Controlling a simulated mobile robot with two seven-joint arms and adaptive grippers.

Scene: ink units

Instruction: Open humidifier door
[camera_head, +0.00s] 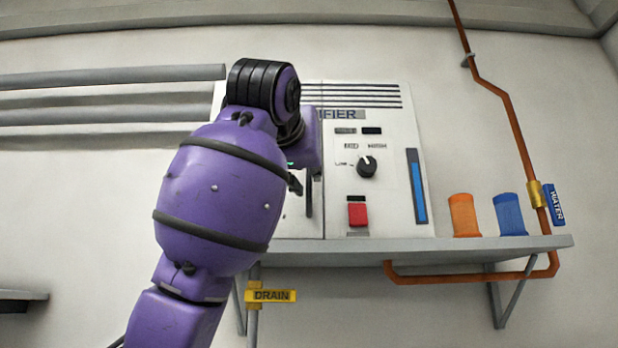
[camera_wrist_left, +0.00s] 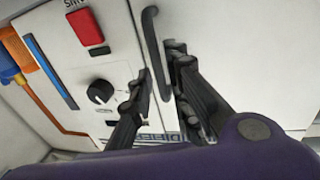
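The white humidifier (camera_head: 391,205) stands on a wall shelf. Its door (camera_head: 290,222) is the left front panel, mostly hidden behind my left arm; it also shows at the upper right of the left wrist view (camera_wrist_left: 240,50). The door looks closed, with only a thin seam. A dark bar handle (camera_wrist_left: 153,45) is fixed near the seam; part of it shows in the head view (camera_head: 309,197). My left gripper (camera_wrist_left: 158,72) is open, its fingers on either side of the handle. I cannot tell whether they touch it. My right gripper is out of view.
The control panel has a black knob (camera_head: 366,166), a red switch (camera_head: 357,214) and a blue gauge (camera_head: 417,187). An orange cup (camera_head: 464,215) and a blue cup (camera_head: 510,214) stand on the shelf (camera_head: 450,244). A copper pipe (camera_head: 519,140) runs at the right.

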